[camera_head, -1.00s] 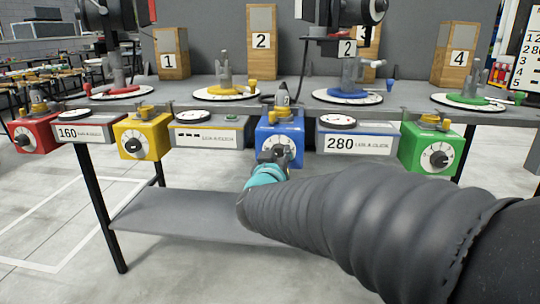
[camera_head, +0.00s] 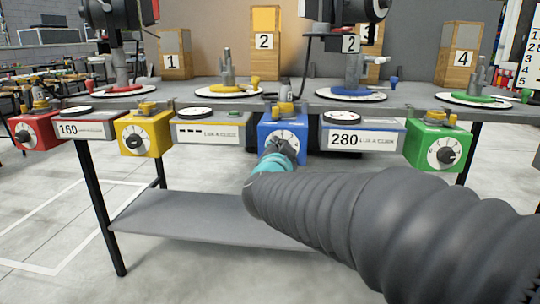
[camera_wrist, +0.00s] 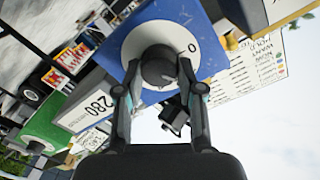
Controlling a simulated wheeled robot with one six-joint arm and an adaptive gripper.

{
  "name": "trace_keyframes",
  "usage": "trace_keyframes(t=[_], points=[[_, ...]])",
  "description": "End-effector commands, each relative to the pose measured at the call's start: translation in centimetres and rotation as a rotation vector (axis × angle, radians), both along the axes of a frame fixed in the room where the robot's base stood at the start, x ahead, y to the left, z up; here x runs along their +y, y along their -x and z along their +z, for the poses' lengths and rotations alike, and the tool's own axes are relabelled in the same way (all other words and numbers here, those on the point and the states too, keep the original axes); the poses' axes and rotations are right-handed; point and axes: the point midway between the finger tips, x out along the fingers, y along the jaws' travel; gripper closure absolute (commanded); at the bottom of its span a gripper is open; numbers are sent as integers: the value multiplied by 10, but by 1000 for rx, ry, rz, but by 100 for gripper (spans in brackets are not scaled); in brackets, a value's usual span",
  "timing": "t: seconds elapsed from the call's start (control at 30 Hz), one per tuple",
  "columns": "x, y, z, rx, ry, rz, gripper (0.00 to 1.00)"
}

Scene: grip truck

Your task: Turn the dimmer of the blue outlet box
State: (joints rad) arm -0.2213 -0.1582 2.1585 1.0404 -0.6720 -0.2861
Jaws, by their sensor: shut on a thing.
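The blue outlet box (camera_head: 283,127) hangs at the front edge of the bench, right of the middle. Its white dial also shows in the wrist view, with a "0" mark; the blue face (camera_wrist: 203,22) is turned on its side there. The dark round dimmer knob (camera_wrist: 158,68) sits at the dial's centre. My gripper (camera_wrist: 160,90) reaches it from the front, with one finger at each side of the knob, shut on it. In the head view my gripper (camera_head: 279,150) covers the lower part of the dial.
A red box (camera_head: 34,131), a yellow box (camera_head: 143,134) and a green box (camera_head: 438,147) hang along the same edge, with the "280" display (camera_head: 362,137) right of the blue box. A lower shelf (camera_head: 200,220) lies beneath.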

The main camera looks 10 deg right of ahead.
Motion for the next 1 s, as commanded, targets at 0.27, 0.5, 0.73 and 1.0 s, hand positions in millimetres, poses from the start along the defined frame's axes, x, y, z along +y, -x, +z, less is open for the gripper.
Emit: trace_keyframes(t=[0.27,0.5,0.73,1.0], points=[[-1,1,-2,-75,-231,0,97],[-1,1,-3,-120,-377,0,97],[-1,1,-2,-145,-454,0,97],[-2,1,-2,-154,-482,0,97]])
